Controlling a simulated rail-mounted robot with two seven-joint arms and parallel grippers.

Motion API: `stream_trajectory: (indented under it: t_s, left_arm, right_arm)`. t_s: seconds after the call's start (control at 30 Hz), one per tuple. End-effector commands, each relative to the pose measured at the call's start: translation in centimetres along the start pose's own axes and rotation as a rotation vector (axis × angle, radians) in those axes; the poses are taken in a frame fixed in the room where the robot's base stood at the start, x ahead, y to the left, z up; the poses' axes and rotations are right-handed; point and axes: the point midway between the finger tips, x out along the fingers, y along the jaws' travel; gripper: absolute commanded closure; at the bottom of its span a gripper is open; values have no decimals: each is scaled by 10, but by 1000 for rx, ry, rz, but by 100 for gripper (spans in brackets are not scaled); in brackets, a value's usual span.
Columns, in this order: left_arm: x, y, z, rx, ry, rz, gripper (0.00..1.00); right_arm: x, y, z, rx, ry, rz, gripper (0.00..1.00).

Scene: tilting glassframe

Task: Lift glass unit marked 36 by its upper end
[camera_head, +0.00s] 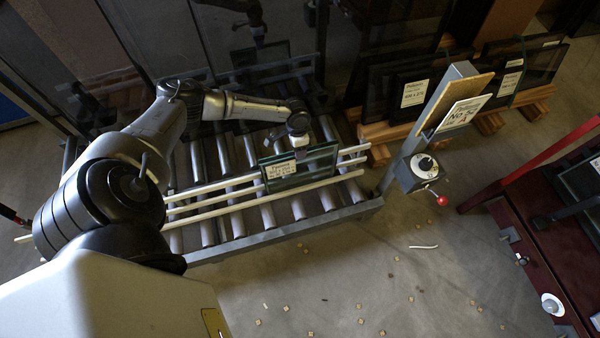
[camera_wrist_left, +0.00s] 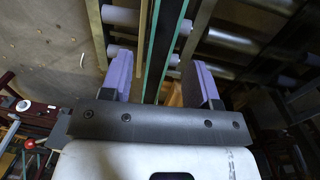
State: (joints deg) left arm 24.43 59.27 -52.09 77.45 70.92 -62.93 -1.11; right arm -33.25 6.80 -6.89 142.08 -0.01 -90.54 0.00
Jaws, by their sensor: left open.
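A dark glass unit (camera_head: 310,168) with green-tinted edges and a pale label stands on edge across the roller conveyor, between two pale rails. The label is too small to read, so I cannot confirm the mark 36. My left gripper (camera_head: 301,150) is over the unit's upper edge, near its middle in the head view. In the left wrist view the open gripper (camera_wrist_left: 162,82) has its two purple-padded fingers on either side of the glass unit (camera_wrist_left: 163,40), with a gap visible on each side. My right gripper is not in view.
The roller conveyor (camera_head: 232,217) has pale rails (camera_head: 215,203) along it. A post with a sign (camera_head: 463,112) and a control box with a red knob (camera_head: 420,172) stand to its right. Other framed glass units (camera_head: 415,90) lean behind on wooden supports. A dark red bench (camera_head: 530,235) is at right.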

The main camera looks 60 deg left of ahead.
Motion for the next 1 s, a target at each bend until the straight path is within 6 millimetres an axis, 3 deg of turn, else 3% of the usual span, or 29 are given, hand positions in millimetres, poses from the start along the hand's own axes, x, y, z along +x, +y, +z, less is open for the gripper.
stream_trajectory:
  t_s: [0.27,0.6,0.87,1.0]
  left_arm:
    - [15,0,-1,1,1,0,45]
    - [52,1,-3,2,0,0,45]
    - [53,1,-3,1,1,0,45]
    - [53,1,-3,1,1,0,55]
  right_arm:
    - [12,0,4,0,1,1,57]
    - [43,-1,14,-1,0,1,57]
    - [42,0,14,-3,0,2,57]
    - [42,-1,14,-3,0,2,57]
